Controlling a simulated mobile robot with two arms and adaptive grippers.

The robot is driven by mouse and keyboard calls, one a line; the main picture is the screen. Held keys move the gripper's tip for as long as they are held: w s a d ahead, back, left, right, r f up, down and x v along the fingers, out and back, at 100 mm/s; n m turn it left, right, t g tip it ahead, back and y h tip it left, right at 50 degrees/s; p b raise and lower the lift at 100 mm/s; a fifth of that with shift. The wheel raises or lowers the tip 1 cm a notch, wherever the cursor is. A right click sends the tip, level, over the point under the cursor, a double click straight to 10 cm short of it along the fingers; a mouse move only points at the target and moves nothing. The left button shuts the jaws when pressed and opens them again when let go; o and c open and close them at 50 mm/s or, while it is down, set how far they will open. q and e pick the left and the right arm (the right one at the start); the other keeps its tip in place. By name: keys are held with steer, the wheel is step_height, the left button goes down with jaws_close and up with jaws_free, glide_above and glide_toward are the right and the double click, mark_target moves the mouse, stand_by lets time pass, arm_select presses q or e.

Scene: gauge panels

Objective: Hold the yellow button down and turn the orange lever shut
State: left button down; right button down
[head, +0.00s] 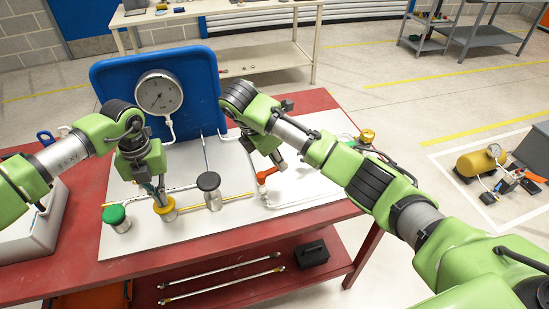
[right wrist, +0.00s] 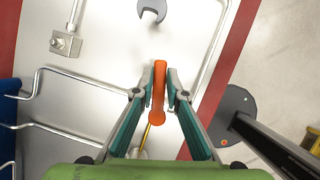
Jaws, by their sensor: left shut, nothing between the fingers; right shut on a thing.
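The yellow button (head: 165,209) stands on the white panel, between a green-topped button (head: 114,217) and a dark-topped button (head: 208,182). My left gripper (head: 160,196) is shut and points down, its fingertips at the top of the yellow button. I cannot tell how far the button is pressed. The orange lever (head: 267,174) sits on a pipe fitting to the right of the buttons. My right gripper (head: 280,164) is shut on it. In the right wrist view the orange lever (right wrist: 159,80) lies between the fingertips of my right gripper (right wrist: 159,98).
A round gauge (head: 159,92) is mounted on a blue board (head: 204,66) behind the buttons. Thin metal pipes run across the panel. A wrench (right wrist: 152,10) lies on the panel in the right wrist view. The red bench (head: 85,225) surrounds the panel.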

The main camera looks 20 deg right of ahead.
steer(key=shift+s+d+m+g, duration=0.1)
steer(key=shift+s+m+g, duration=0.25)
steer(key=shift+m, duration=0.4)
steer(key=shift+s+d+m+g, duration=0.1)
steer(key=shift+s+m+g, duration=0.2)
steer(key=shift+m, duration=0.45)
steer(key=shift+s, duration=0.1)
steer(key=c, duration=2)
jaws_free()
steer(key=shift+a, duration=0.1)
step_height(320, 180, up, 11)
glide_above(265, 174)
